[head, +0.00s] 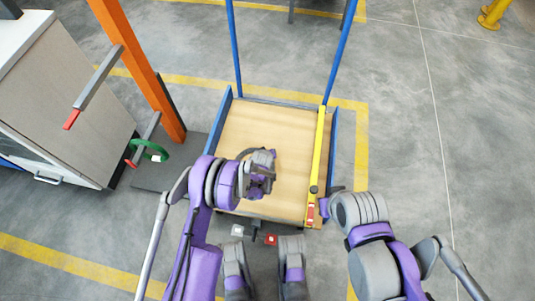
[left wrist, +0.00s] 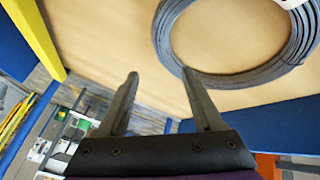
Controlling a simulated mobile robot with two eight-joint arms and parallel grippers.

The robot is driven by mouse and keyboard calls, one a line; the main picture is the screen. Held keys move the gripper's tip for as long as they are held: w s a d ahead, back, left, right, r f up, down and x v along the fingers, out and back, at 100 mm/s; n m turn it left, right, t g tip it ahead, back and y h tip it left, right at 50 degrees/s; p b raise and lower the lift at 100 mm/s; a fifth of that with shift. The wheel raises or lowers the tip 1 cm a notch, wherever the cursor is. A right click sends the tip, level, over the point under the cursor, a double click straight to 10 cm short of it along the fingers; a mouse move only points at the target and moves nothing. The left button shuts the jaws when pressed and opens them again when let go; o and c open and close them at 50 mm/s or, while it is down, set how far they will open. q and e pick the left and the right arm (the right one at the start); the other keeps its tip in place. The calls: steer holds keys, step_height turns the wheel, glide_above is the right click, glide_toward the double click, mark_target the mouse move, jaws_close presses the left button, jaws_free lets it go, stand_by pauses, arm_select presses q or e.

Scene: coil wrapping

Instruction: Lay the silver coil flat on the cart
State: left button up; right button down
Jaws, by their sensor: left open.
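The silver coil (left wrist: 165,42) is a grey wire ring with a white label, lying on the cart's light wooden bed (left wrist: 110,25) in the left wrist view. In the head view only a dark arc of the coil (head: 243,153) shows beside my left gripper (head: 262,180), which hides the rest. The cart bed (head: 285,130) has blue sides. My left gripper, also in the left wrist view (left wrist: 158,75), is open; one fingertip is at the coil's near rim and nothing is between the fingers. My right gripper (head: 325,206) is at the cart's right edge, its jaws unclear.
A yellow level-like bar (head: 318,155) lies along the cart's right side. An orange post (head: 145,70) with grey, red-tipped arms stands at left, with a green coil (head: 149,144) on the lower arm. A cabinet (head: 65,110) is farther left. The floor at right is clear.

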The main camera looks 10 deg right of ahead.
arm_select(q)
steer(key=p+v, duration=0.2)
steer(key=v, duration=0.8)
arm_select(e)
steer(key=v, duration=0.2)
steer(key=shift+w+r, duration=0.15)
steer(key=shift+r, duration=0.2)
arm_select(q)
steer(key=shift+r, duration=0.1)
